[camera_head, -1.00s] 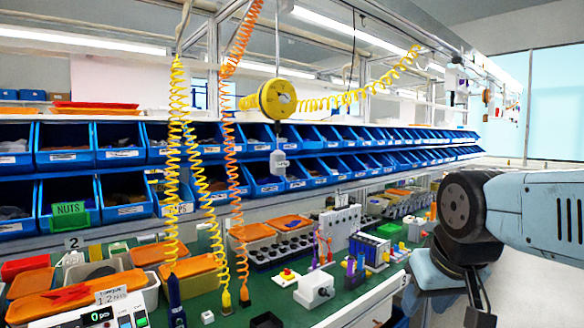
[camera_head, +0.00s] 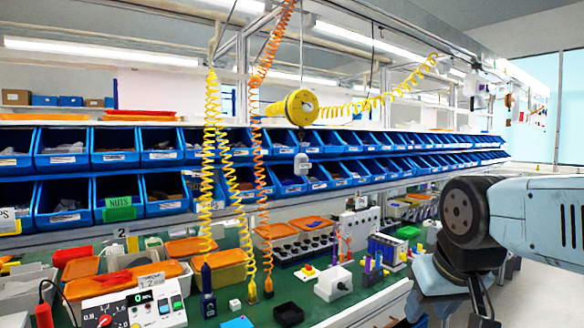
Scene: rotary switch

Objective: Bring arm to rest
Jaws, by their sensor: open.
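My arm (camera_head: 525,222) reaches in from the right edge, with a black round joint cap and pale blue links. Its lower links run off the bottom of the picture, and my gripper's fingers do not show. A white control box (camera_head: 140,310) stands at the bottom left of the bench. It has a rotary switch (camera_head: 104,320) with a numbered dial, a small green-lit display and coloured buttons. The bottom of the box is cut off by the picture edge. No part of my arm is near it.
A green bench (camera_head: 255,300) carries orange-lidded bins, a white block (camera_head: 333,282) and tool holders. Blue bins (camera_head: 120,208) line the racks behind. Coiled yellow and orange cords (camera_head: 268,200) hang down to the bench. Pale floor (camera_head: 540,290) is free at right.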

